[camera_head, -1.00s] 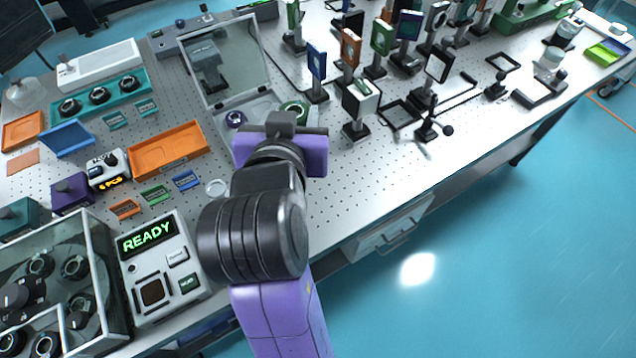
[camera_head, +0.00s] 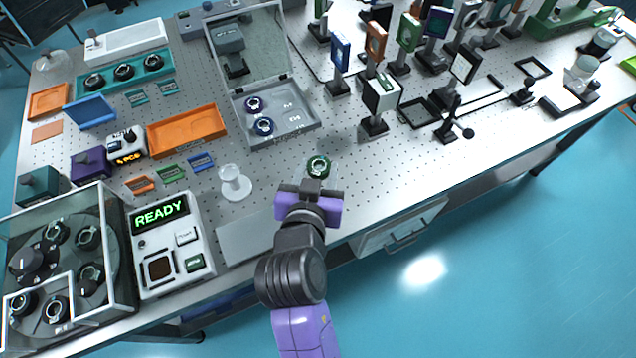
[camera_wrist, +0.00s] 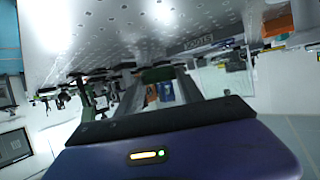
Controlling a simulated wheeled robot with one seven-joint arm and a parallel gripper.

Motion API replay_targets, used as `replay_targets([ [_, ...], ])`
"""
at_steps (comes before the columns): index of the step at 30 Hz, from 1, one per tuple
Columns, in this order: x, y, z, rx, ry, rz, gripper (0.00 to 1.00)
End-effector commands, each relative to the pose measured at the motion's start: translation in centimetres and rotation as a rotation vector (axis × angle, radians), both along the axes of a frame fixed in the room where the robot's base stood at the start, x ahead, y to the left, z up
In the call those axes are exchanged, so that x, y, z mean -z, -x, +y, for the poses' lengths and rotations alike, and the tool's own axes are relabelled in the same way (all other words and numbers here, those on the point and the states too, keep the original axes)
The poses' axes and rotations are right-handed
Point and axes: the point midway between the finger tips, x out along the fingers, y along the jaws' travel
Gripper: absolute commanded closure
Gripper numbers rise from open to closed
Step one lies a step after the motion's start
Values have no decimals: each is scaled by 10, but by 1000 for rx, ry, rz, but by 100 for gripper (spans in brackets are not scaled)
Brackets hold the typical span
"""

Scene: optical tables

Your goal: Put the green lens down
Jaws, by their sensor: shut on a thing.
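The green lens (camera_head: 319,166), a dark green ring mount with a clear centre, is at the tip of my gripper (camera_head: 317,180), over the bare front part of the optical table (camera_head: 400,165). My gripper is shut on it. In the wrist view a green piece, the lens (camera_wrist: 158,75), shows between the two fingers (camera_wrist: 160,88).
A white spool-shaped stand (camera_head: 235,185) is to the left, by a READY box (camera_head: 168,245). Mounted optics (camera_head: 381,95) stand to the right. The table's front edge is close.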

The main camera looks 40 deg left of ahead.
Motion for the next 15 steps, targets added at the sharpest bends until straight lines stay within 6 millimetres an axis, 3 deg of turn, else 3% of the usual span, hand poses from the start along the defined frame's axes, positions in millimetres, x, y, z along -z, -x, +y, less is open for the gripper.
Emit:
replay_targets([
  [15, 57, 0, 0, 0, 1, 0, 100],
])
